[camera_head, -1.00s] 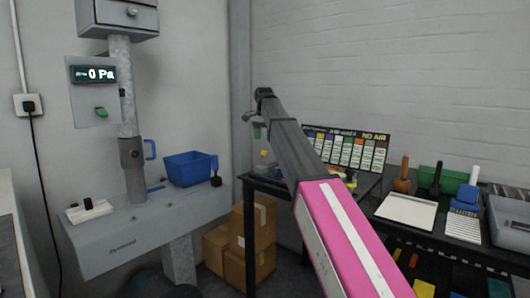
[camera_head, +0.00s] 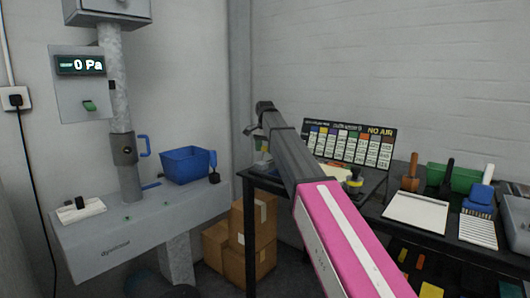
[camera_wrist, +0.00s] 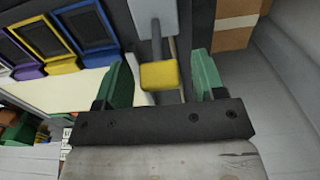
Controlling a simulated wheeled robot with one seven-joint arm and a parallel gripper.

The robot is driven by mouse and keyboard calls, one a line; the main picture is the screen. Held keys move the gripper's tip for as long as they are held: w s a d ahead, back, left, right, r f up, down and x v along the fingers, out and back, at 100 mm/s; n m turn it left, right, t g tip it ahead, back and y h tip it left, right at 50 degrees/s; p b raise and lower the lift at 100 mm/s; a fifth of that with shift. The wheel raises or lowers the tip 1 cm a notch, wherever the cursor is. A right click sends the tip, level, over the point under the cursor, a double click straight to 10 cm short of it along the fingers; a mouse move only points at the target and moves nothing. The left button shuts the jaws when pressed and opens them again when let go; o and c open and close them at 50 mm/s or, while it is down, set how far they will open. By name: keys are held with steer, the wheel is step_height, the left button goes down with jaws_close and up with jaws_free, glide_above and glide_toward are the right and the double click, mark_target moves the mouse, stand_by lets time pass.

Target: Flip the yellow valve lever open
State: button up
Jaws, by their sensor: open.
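The yellow valve lever end (camera_wrist: 159,76) is a small yellow block on a grey shaft, seen in the wrist view. It lies between the two green fingers of my gripper (camera_wrist: 162,72), with a visible gap on each side. My gripper is open and holds nothing. In the head view, my gripper (camera_head: 262,147) hangs down by the left back corner of the black table (camera_head: 254,176); the lever cannot be made out clearly there. A gauge (camera_head: 82,66) on the machine column at left reads 0 Pa.
A board with coloured samples and the words NO AIR (camera_head: 348,146) stands on the table. A yellow-and-black object (camera_head: 354,182) sits near it. Cardboard boxes (camera_head: 250,232) are stacked left of the table. A blue bin (camera_head: 186,165) sits on the machine's ledge.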

steer(key=shift+f, duration=0.7)
jaws_close()
steer(key=shift+s, duration=0.1)
steer(key=t+h, duration=0.1)
steer(key=s+a+t+h, duration=0.1)
steer(key=s+t+h, duration=0.1)
steer(key=shift+a+r+t, duration=0.15)
steer(key=shift+r+t, duration=0.15)
steer(key=shift+t, duration=0.1)
steer(key=shift+s+a+f+t+h, duration=0.1)
steer(key=shift+s+a+t+h, duration=0.15)
steer(key=shift+t+h, duration=0.35)
steer(key=shift+s+a+r+t+h, duration=0.1)
steer(key=shift+s+a+t+h, duration=0.1)
steer(key=shift+t+h, duration=0.4)
steer(key=shift+s+a+f+t+h, duration=0.1)
steer(key=shift+s+a+t+h, duration=0.25)
steer(key=shift+t, duration=0.45)
steer(key=shift+w, duration=0.1)
